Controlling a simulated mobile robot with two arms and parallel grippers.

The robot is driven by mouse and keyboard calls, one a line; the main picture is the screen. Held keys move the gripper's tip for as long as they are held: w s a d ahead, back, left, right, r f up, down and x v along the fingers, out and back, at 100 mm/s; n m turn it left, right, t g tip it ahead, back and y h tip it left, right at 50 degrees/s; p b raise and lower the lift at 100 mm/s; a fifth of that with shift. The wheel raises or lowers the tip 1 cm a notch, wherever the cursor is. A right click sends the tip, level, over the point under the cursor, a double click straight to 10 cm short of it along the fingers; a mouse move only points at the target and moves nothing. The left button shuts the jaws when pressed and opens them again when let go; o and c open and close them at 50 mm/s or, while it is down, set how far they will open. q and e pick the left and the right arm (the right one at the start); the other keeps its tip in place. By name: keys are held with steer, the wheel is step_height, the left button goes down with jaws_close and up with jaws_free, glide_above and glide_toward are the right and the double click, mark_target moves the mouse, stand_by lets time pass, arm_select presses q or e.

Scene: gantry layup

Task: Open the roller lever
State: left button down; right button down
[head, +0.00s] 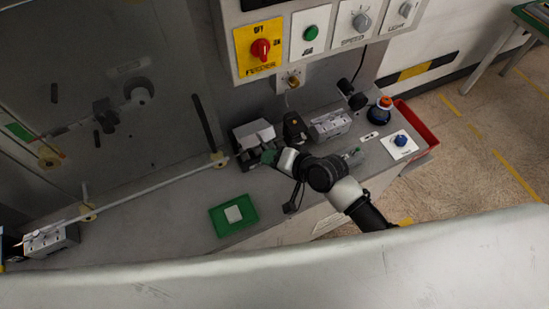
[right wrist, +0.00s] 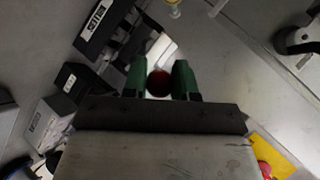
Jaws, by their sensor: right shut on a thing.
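My right gripper (head: 268,157) is beside a dark roller unit with a light metal cover (head: 256,132) on the bench. In the right wrist view its two green fingers (right wrist: 159,82) are shut on a dark red round knob (right wrist: 158,83), which I take to be the end of the roller lever. The rest of the lever is hidden behind the fingers and the gripper body. In the head view the gripper hides the knob. I cannot tell the lever's angle. My left gripper is not in view.
A control panel with a red feeder switch (head: 261,49) hangs above the roller unit. A green tray (head: 233,214) lies left of my right arm. A thin rod runs left along the bench.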

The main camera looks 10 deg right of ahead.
steer(key=shift+w+r, duration=0.15)
steer(key=shift+r, duration=0.1)
steer(key=c, duration=0.9)
jaws_free()
steer(key=b+v, duration=0.2)
steer(key=v, duration=0.8)
steer(key=shift+s+d+r, duration=0.2)
